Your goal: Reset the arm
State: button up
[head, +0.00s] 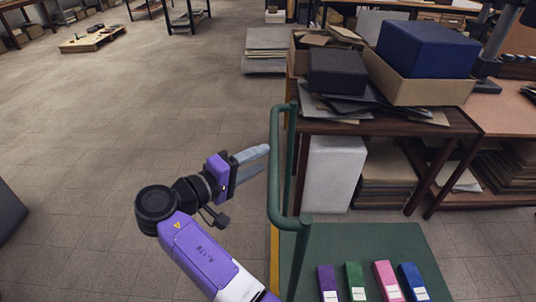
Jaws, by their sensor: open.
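My gripper (257,164) is open and empty, with its two grey fingers pointing right toward the green rail. My purple and white arm reaches up from the bottom of the head view. The gripper is in the air just left of the green rail (274,165) of a cart. Whether the fingertips touch the rail cannot be told. Nothing is between the fingers.
The green cart deck (370,245) carries a purple block (327,282), a green block (354,280), a pink block (387,279) and a blue block (412,279). Behind stands a wooden table (455,122) with boxes. The floor (110,120) at left is mostly clear.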

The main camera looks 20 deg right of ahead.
jog(key=shift+v, duration=0.8)
